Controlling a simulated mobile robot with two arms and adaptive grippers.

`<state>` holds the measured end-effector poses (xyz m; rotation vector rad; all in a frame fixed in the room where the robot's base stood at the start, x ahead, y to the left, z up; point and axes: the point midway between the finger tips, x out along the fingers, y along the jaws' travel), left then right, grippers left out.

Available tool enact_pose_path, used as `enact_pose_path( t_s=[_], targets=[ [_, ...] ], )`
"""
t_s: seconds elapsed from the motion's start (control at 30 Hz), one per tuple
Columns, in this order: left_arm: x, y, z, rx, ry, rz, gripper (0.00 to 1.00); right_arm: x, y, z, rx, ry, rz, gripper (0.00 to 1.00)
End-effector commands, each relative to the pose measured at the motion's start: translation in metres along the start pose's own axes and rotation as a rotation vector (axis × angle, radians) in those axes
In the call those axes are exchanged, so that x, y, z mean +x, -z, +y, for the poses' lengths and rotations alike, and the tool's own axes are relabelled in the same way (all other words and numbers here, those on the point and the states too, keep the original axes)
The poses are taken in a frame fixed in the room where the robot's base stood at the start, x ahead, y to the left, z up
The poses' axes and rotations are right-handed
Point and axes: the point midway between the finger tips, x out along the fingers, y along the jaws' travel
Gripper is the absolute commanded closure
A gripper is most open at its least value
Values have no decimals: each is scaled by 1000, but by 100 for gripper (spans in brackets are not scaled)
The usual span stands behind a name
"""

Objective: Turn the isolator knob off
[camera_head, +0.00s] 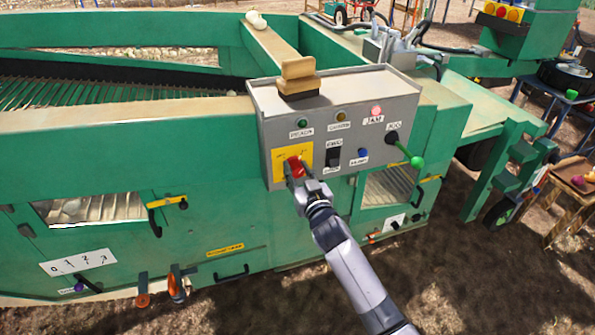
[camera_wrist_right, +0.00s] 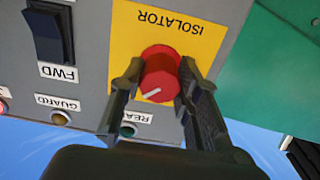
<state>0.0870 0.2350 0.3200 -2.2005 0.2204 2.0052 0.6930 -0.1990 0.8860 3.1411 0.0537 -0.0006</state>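The red isolator knob (camera_head: 295,166) sits on a yellow plate (camera_head: 279,160) at the lower left of the grey control box (camera_head: 342,111). In the right wrist view the picture is upside down; the round red knob (camera_wrist_right: 160,80) shows a white line near its lower left. My right gripper (camera_wrist_right: 160,72) has one finger on each side of the knob, and both fingertips appear to touch it. In the head view this right gripper (camera_head: 299,178) reaches the knob from below and partly hides it. My left gripper is not in view.
Beside the knob are a black FWD rocker switch (camera_head: 333,157), a blue button (camera_head: 363,153) and a lit pink JAM lamp (camera_head: 376,110). A black lever with a green end (camera_head: 415,161) sticks out at the right. A wooden-looking block (camera_head: 298,78) stands on the box.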

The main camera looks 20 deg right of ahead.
Motion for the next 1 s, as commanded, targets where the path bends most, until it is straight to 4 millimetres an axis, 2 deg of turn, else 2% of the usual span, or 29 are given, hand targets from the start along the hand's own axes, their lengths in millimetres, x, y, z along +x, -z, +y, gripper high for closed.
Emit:
enact_pose_path(
  t_s=[0.37, 0.67, 1.0],
  targets=[
    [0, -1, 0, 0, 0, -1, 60, 0, 0, 0, 0, 0, 0, 97],
    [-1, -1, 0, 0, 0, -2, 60, 0, 0, 0, -40, 0, 0, 97],
    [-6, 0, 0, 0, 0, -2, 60, 0, 1, 0, -263, 0, 0, 97]
  ],
)
